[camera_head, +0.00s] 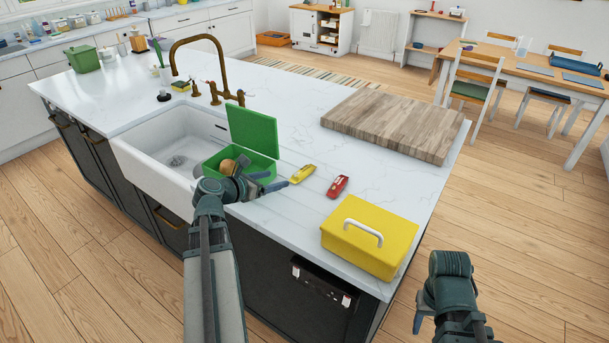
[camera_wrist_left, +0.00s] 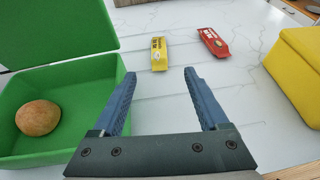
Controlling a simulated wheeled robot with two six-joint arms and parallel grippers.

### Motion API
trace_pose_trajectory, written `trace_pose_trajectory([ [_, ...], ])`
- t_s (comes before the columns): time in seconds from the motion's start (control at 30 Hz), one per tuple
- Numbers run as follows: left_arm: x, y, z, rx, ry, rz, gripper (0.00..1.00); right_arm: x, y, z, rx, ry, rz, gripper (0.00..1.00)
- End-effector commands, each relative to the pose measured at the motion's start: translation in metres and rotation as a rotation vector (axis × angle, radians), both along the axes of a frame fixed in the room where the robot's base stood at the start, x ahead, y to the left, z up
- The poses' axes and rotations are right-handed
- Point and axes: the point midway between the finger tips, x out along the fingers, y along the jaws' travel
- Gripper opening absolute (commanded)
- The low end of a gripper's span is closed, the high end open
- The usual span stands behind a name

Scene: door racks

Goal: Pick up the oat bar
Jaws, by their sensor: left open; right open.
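Two small wrapped bars lie flat and apart on the white marble counter: a yellow one (camera_head: 302,173) and a red one (camera_head: 338,186) to its right. Their print is too small to tell which is the oat bar. The left wrist view also shows the yellow bar (camera_wrist_left: 159,54) just beyond and between my open fingertips, and the red bar (camera_wrist_left: 213,42) further right. My left gripper (camera_head: 273,181) is open and empty, left of the yellow bar; it also shows in the left wrist view (camera_wrist_left: 160,75). My right gripper (camera_head: 450,325) is empty, low beyond the counter's right front.
An open green box (camera_head: 252,133) with a round brown item (camera_wrist_left: 38,117) stands left of the bars, by the sink (camera_head: 150,160). A yellow lidded box (camera_head: 370,236) with a white handle stands right. A wooden board (camera_head: 395,122) lies behind. Counter around the bars is clear.

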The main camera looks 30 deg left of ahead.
Motion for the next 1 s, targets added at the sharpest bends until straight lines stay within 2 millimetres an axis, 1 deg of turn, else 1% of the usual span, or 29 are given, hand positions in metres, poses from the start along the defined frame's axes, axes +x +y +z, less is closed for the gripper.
trace_pose_trajectory([
  [0.03,0.009,0.000,-0.006,0.000,0.000,-0.003,0.77,0.000,0.000,-0.006,0.000,0.000,0.000,0.50],
  [0.2,0.040,-0.006,-0.020,0.000,0.000,-0.005,0.77,0.000,0.000,-0.020,0.000,0.000,0.000,0.50],
  [0.3,0.055,-0.009,-0.026,0.001,0.000,-0.005,0.77,0.000,0.000,-0.026,0.000,0.000,0.000,0.50],
  [0.4,0.066,-0.010,-0.030,0.002,0.001,-0.003,0.77,0.000,0.000,-0.030,0.000,0.000,0.000,0.50],
  [0.53,0.072,-0.013,-0.032,0.000,0.001,-0.002,0.77,0.000,0.000,-0.032,0.000,0.000,0.000,0.50],
  [0.77,0.075,-0.013,-0.032,0.000,0.001,-0.002,0.77,0.000,0.000,-0.032,0.000,0.000,0.000,0.50],
  [0.87,0.081,-0.013,-0.037,0.001,0.000,-0.003,0.77,0.000,0.000,-0.037,0.000,0.000,0.000,0.50],
  [1.0,0.099,-0.014,-0.047,0.002,0.000,-0.004,0.77,0.000,0.000,-0.047,0.000,0.000,0.000,0.50],
])
